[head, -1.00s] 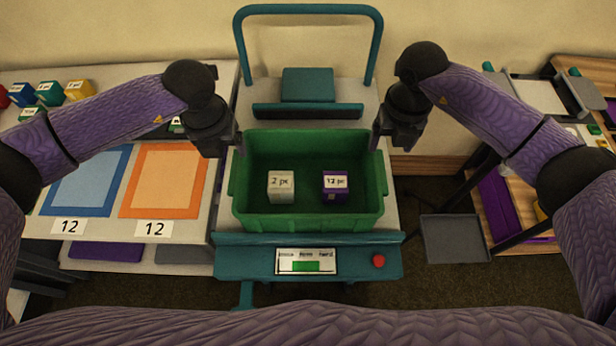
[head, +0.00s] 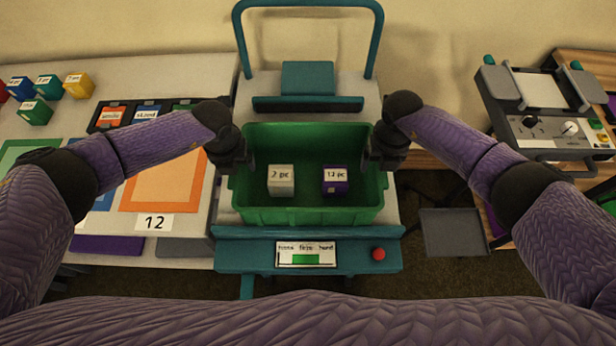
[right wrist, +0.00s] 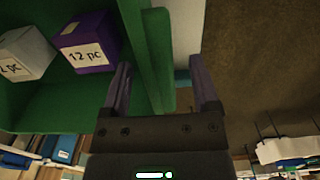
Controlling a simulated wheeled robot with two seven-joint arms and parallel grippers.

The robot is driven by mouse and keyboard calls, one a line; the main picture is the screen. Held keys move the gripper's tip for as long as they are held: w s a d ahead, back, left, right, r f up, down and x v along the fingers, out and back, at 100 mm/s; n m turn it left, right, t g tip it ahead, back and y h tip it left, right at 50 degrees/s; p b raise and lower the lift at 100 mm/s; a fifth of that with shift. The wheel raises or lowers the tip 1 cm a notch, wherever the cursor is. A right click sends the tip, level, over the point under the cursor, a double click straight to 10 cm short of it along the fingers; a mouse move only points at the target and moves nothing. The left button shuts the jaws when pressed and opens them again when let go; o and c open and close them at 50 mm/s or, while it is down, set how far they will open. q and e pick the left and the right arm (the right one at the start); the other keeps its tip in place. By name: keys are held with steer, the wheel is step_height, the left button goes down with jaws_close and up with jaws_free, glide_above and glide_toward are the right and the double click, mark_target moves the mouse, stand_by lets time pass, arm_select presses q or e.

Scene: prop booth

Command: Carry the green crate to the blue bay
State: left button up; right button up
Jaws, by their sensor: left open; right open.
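The green crate (head: 307,215) sits on the bed of the teal-framed cart in the middle of the head view. It holds a white block (head: 281,181) and a purple block (head: 335,181). My left gripper (head: 242,168) is open at the crate's left wall. My right gripper (head: 374,168) is open at the right wall; in the right wrist view its fingers straddle the green wall (right wrist: 158,60), one inside and one outside. The blue bay (head: 104,201) is on the left table, mostly hidden behind my left arm.
An orange bay (head: 165,185) with a "12" label lies beside the blue one. Several coloured blocks and a dark tray of labelled cards (head: 110,115) stand behind. The cart (head: 230,258) has a teal front panel with a red button. A grey device (head: 545,100) stands on the right table.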

arm_select(q)
jaws_close()
arm_select(e)
jaws_close()
stand_by(1.0)
